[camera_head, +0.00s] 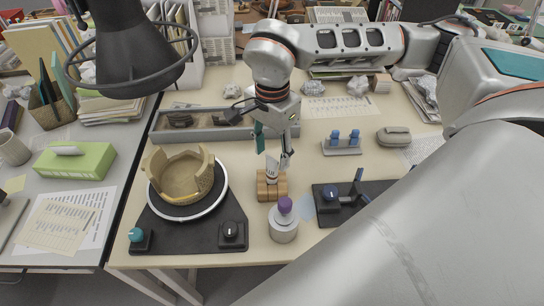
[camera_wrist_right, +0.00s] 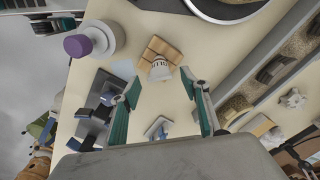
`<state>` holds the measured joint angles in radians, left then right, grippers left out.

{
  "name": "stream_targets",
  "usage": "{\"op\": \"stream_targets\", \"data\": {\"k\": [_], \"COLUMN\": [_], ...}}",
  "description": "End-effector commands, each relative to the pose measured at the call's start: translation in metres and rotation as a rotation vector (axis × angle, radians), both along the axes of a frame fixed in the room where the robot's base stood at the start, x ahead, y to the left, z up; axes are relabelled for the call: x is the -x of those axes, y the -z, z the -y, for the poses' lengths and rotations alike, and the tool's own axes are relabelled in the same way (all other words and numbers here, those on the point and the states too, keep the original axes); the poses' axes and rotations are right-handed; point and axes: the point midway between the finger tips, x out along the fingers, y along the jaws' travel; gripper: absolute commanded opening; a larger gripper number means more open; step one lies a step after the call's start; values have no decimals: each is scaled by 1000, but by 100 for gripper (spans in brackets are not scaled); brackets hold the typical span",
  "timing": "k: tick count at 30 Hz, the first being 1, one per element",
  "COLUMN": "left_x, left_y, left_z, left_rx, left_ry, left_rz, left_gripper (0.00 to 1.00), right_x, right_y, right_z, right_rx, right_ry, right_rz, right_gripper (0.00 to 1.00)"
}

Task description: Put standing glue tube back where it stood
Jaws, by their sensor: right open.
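The glue tube (camera_head: 272,171) is white with dark print and stands in the small wooden block (camera_head: 270,191) on the table. In the right wrist view, the tube (camera_wrist_right: 160,69) and the block (camera_wrist_right: 155,50) lie just beyond the fingertips. I cannot tell whether either finger touches the tube. My left gripper is not in view.
A purple-capped jar (camera_head: 284,224) stands close in front of the block. A partly rebuilt pot (camera_head: 180,178) sits on a turntable to the left. A dark fixture (camera_head: 329,199) lies to the right. A grey tray (camera_head: 184,121) lies behind.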

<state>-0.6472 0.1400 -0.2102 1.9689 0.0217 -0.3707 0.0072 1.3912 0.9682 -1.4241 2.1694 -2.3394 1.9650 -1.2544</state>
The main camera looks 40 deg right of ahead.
Motion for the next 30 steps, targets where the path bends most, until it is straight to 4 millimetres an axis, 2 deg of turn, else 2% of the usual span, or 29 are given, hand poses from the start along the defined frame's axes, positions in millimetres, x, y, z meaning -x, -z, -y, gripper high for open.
{"op": "stream_targets", "data": {"k": [1,6,13,18,30], "left_x": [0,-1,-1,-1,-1], "left_y": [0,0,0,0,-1], "left_z": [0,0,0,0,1], "left_rx": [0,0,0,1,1], "left_ry": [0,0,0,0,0], "left_rz": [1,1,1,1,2], "left_gripper": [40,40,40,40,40], "right_x": [-2,-1,-1,0,1], "right_y": [-12,-48,-84,-94,-95], "right_z": [0,0,0,0,0], "right_rx": [-1,0,0,0,0], "right_ry": [-1,0,-1,-2,-2], "right_rz": [7,6,4,1,0], "right_gripper": [46,46,46,46,46]}}
